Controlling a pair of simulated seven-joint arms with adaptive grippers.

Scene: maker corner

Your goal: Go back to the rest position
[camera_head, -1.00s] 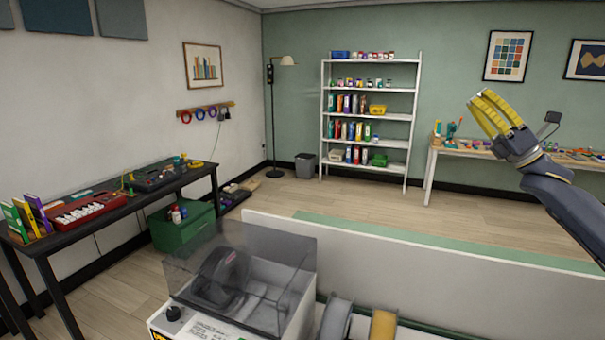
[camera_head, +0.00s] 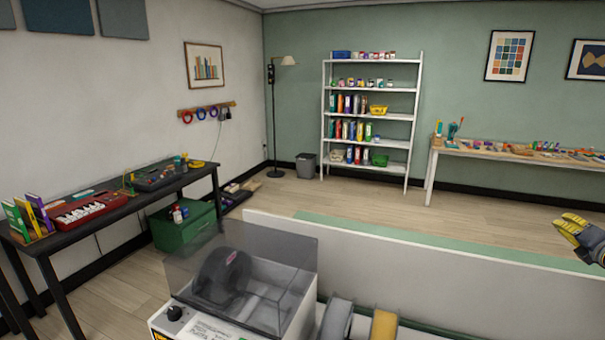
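My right gripper (camera_head: 568,228) is at the right edge of the head view, in front of the far floor and above the white panel's right end. Its yellow fingers point up and left. They look close together, but I cannot tell whether they are open or shut. Nothing is seen in them. Most of my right arm is out of the frame. My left gripper is not in view.
A machine with a clear cover (camera_head: 240,265) and two spools (camera_head: 383,326) stand close in front, before a white panel (camera_head: 400,265). A black table (camera_head: 120,205) is at left. A white shelf (camera_head: 370,115) and a long bench (camera_head: 510,152) stand at the back.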

